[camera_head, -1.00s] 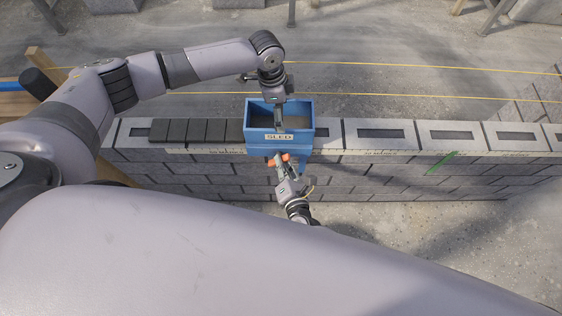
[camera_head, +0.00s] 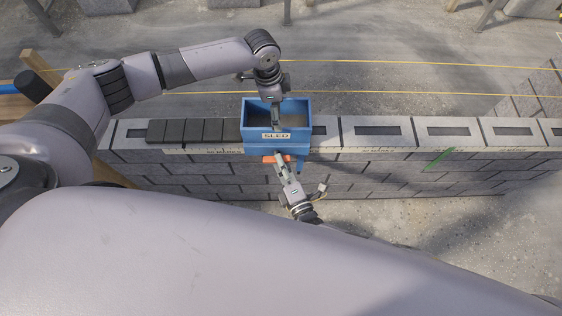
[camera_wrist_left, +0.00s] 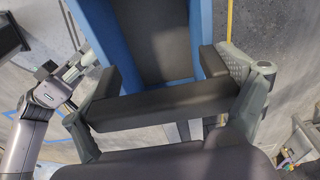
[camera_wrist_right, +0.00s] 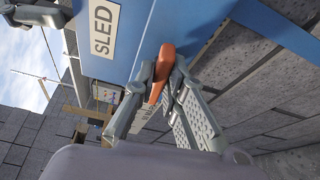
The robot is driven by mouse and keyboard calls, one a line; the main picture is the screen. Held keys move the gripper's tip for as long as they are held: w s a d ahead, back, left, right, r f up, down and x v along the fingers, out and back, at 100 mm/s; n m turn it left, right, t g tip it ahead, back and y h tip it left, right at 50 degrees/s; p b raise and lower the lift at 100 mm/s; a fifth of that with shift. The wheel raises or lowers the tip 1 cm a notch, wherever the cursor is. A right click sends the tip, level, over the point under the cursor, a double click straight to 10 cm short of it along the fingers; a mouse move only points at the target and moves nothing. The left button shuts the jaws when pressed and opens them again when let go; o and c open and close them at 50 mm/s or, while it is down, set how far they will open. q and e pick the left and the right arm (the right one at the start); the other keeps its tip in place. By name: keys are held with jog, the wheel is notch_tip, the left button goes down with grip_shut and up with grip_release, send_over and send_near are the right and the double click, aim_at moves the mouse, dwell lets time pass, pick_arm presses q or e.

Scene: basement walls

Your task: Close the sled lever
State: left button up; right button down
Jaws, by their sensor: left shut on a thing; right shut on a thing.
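The blue sled (camera_head: 254,148), an open box with a SLED label, sits on top of the block wall. Its orange lever (camera_head: 269,159) is low on the near side and lies roughly crosswise in the head view. My right gripper (camera_head: 281,163) reaches up from below and is shut on the lever; the right wrist view shows the orange lever (camera_wrist_right: 161,72) between the fingertips, partly hidden by them. My left gripper (camera_head: 274,120) points down at the sled's opening. In the left wrist view its fingers are on either side of a dark bar (camera_wrist_left: 165,106), with the sled's blue walls (camera_wrist_left: 201,30) beyond.
The wall (camera_head: 400,170) of grey blocks runs across the view. Several dark slabs (camera_head: 190,131) lie on it left of the sled. Light blocks with dark slots (camera_head: 378,131) continue right. A yellow line (camera_head: 400,95) runs behind the wall.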

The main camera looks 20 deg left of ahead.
pick_arm(q)
jog(key=shift+s+f, duration=0.3)
jog(key=shift+s, duration=0.05)
pick_arm(e)
jog(key=c, duration=1.7)
grip_release()
jog(key=shift+o, duration=0.2)
jog(key=v, duration=1.2)
jog(key=shift+s, duration=0.1)
jog(key=v, duration=1.2)
jog(key=shift+a, duration=0.1)
